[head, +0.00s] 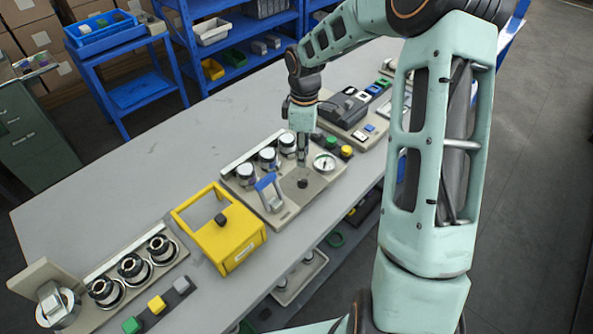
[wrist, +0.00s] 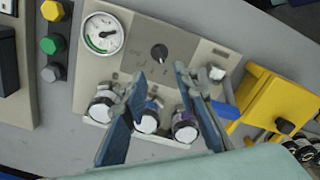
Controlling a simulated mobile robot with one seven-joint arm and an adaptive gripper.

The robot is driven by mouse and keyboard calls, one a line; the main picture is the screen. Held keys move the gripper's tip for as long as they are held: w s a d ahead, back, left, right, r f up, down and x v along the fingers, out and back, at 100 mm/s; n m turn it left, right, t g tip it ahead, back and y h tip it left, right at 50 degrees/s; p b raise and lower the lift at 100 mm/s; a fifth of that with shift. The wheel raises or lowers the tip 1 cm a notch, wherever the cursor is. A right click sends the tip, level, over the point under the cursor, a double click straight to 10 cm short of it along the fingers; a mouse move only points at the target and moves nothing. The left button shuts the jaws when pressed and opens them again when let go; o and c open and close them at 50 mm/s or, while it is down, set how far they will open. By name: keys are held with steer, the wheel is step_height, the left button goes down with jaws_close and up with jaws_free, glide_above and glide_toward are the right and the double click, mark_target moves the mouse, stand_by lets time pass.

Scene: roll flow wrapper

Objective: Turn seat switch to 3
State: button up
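A black rotary knob (wrist: 159,52) sits on a grey-beige panel (wrist: 205,55), with small marks around it too small to read. I take it as the seat switch; no label is legible. It also shows in the head view (head: 302,183). My gripper (wrist: 160,76) points down over this panel, its two blue-lined fingers apart and nothing between the tips. In the wrist view the knob lies just beyond the fingertips, between their lines. In the head view my gripper (head: 303,166) is above the knob, and I cannot tell the exact gap.
Beside the knob are a round gauge (wrist: 103,33), several silver-topped cylinders (wrist: 146,122) and a blue-handled lever (head: 268,190). A yellow box (head: 232,240) stands to the left in the head view. Green and yellow buttons (wrist: 50,44) line the panel's other side.

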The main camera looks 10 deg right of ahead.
mark_target(303, 179)
step_height(303, 179, down, 10)
steer(key=shift+d+f+p, duration=0.1)
steer(key=shift+p, duration=0.2)
steer(key=shift+c, duration=0.7)
jaws_close()
